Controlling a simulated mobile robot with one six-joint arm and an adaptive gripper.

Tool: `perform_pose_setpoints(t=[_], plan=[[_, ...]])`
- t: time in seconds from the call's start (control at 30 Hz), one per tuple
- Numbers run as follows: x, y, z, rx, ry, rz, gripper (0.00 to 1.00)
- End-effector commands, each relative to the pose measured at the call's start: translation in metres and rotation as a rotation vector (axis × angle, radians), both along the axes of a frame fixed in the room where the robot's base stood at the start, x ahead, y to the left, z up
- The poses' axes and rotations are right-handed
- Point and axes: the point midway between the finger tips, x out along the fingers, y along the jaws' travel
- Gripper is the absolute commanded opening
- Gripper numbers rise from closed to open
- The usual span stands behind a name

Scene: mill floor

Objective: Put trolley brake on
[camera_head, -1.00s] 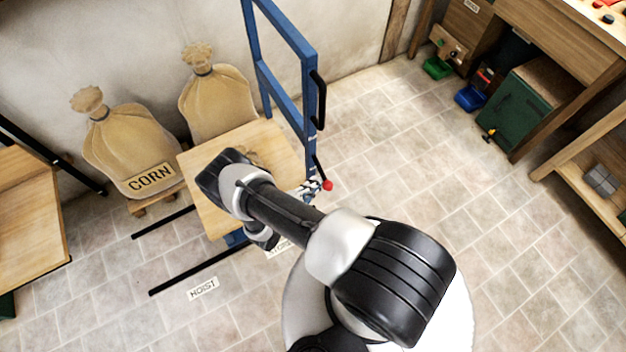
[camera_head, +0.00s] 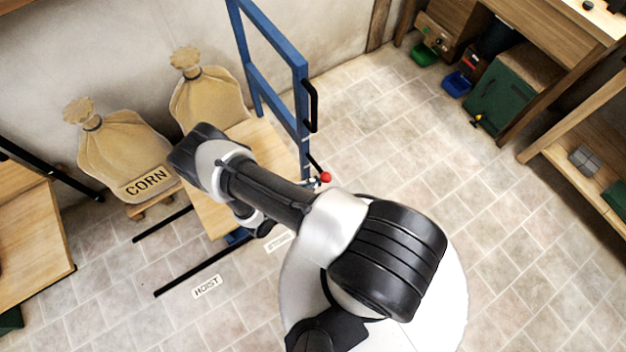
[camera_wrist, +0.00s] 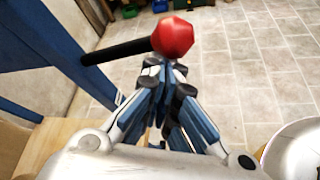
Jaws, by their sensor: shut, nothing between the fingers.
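The trolley (camera_head: 302,85) has a blue upright frame with a black handle and a wooden deck (camera_head: 208,212), which is partly hidden by my arm in the head view. Its brake lever ends in a red knob (camera_head: 326,178). In the wrist view the red knob (camera_wrist: 173,37) sits on a black rod (camera_wrist: 116,51) that runs left to the blue frame. My gripper (camera_wrist: 165,68) is shut and empty, its fingertips just below the knob in the picture. I cannot tell whether they touch it. In the head view only a bit of my gripper (camera_head: 314,183) shows beside the knob.
Two corn sacks (camera_head: 125,150) stand by the wall behind the trolley. Two black floor bars and a HOIST label (camera_head: 206,287) lie left of my base. A green cabinet (camera_head: 515,92) and workbench stand at upper right. The tiled floor right of the trolley is clear.

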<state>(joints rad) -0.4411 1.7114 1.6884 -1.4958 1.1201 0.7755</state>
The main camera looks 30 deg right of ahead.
Motion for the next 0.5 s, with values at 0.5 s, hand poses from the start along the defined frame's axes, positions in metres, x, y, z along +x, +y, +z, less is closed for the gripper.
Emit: perform_pose_setpoints(t=[0.5], plan=[[0.002, 0.000, 0.033, -0.007, 0.122, 0.000, 0.00]])
